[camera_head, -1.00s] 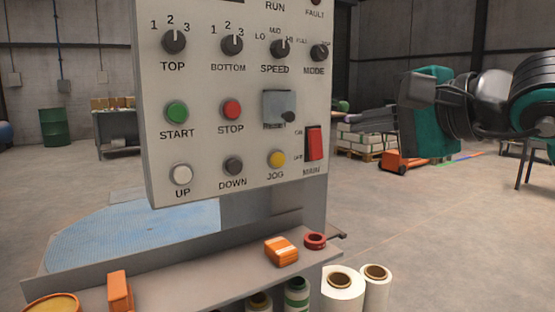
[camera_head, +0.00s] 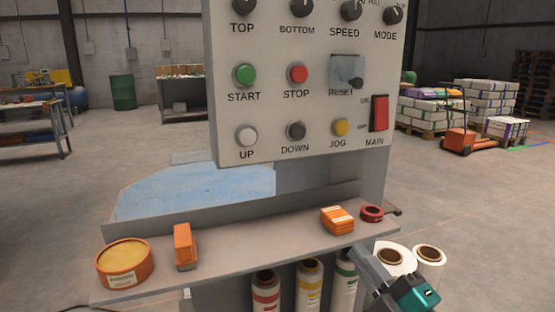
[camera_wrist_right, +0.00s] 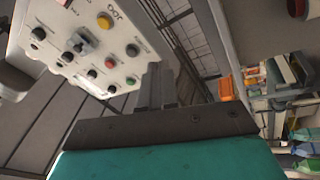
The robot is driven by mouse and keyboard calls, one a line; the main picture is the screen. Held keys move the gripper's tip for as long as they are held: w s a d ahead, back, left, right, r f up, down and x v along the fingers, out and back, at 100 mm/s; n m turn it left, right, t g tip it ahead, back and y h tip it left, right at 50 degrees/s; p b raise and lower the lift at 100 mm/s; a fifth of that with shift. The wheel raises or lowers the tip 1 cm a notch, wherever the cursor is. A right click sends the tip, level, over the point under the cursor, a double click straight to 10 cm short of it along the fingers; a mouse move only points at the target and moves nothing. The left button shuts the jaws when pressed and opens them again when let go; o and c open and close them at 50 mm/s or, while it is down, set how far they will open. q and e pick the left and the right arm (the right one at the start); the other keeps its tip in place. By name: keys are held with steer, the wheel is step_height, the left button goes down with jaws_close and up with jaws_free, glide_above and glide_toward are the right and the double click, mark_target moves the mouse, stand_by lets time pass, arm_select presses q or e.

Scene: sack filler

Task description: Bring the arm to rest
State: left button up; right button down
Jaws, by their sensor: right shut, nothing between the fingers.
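My right gripper (camera_head: 359,254) shows at the lower right of the head view, its dark fingers shut and empty, with a teal body behind them. It is low, near the right front edge of the grey shelf (camera_head: 225,252), and overlaps the white rolls in the picture. Whether it touches anything I cannot tell. In the right wrist view the closed fingers (camera_wrist_right: 157,84) point up the picture, with the control panel (camera_wrist_right: 85,50) beyond to the left. The panel also shows in the head view (camera_head: 270,115). My left gripper is not in view.
The shelf carries an orange tub (camera_head: 124,262), an orange upright block (camera_head: 185,246), an orange pack (camera_head: 337,220) and a red ring (camera_head: 371,213). White rolls (camera_head: 429,258) stand right of it. Coloured cylinders (camera_head: 308,280) hang below.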

steer(key=s+d+f+m+g+h, duration=0.1)
steer(key=s+f+m+g+h, duration=0.25)
steer(key=f, duration=0.55)
steer(key=s+f+m+g+h, duration=0.1)
steer(key=s+f+m+g, duration=0.1)
steer(key=s+f+m, duration=0.45)
steer(key=s+d+f+m+g+h, duration=0.1)
steer(key=s+f+m+g+h, duration=0.15)
steer(key=f+m, duration=0.55)
arm_select(q)
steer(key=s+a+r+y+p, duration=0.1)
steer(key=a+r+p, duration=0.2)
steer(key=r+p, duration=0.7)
steer(key=p, duration=0.5)
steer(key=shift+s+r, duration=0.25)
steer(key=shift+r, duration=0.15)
arm_select(e)
step_height(320, 180, up, 7)
steer(key=s+d+n, duration=0.1)
steer(key=s+d, duration=0.1)
steer(key=shift+s+r+n+h, duration=0.15)
steer(key=shift+s+n+h, duration=0.15)
steer(key=shift+h, duration=0.1)
